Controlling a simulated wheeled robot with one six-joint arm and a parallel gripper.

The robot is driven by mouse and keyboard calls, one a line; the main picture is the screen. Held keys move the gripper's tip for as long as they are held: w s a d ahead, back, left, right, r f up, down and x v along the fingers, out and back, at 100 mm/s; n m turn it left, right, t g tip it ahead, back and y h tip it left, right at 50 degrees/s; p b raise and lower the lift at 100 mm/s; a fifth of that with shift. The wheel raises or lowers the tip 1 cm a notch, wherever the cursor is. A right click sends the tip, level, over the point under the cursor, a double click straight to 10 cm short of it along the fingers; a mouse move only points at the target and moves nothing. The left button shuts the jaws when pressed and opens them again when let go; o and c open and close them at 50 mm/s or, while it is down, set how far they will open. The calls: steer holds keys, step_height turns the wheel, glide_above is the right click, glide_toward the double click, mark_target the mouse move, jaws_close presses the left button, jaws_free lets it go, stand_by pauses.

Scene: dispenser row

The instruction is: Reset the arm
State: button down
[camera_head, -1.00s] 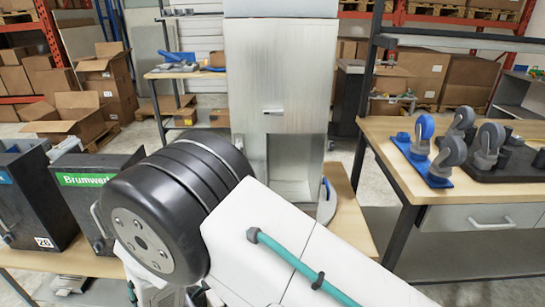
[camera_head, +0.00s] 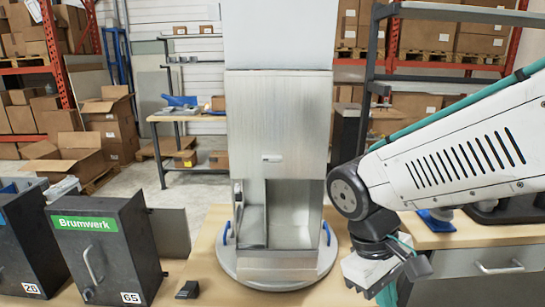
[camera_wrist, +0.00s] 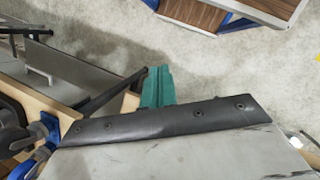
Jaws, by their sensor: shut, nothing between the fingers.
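My arm reaches in from the right in the head view, its white link bent down at a black joint. My gripper (camera_head: 388,292) hangs at the lower right, right of the metal dispenser (camera_head: 290,130), with its tips at the bottom edge of the picture. In the wrist view its teal fingers (camera_wrist: 158,88) are together, with nothing between them. They point out over the pale floor. The dispenser stands upright on a round grey base (camera_head: 275,284) with blue handles, its lower front open; the gripper is apart from it.
A second table (camera_head: 440,236) with casters is at the right, partly behind my arm. Open cartons (camera_head: 62,158) stand behind.

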steer(key=s+d+r+m+t+y, duration=0.3)
steer(key=s+d+r+m, duration=0.3)
steer(key=s+d, duration=0.1)
steer(key=shift+d+r+t, duration=0.3)
steer(key=shift+d+r, duration=0.05)
steer(key=shift+d, duration=0.2)
